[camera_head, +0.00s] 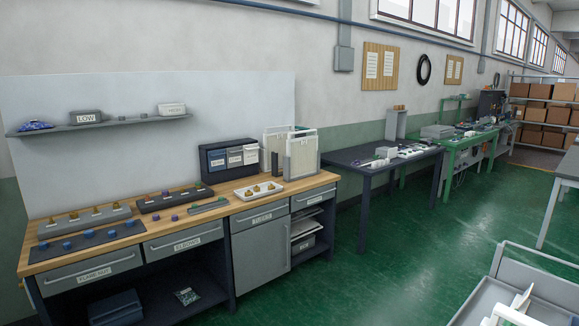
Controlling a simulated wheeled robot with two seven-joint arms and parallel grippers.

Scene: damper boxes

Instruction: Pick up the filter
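Flat panels with pale frames, which look like filters (301,156), stand upright in a rack at the right end of the wooden-topped workbench (225,207). One panel face is cream and another is greyish. I cannot tell from this distance which one is the task's filter, and the panels partly hide one another. Neither of my grippers can be made out in this view.
A dark bin unit (230,160) and a white tray (259,190) stand beside the panels. Racks of small coloured parts fill the bench's left. A grey cart (540,275) with an unclear white object is at lower right. Green floor lies open between.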

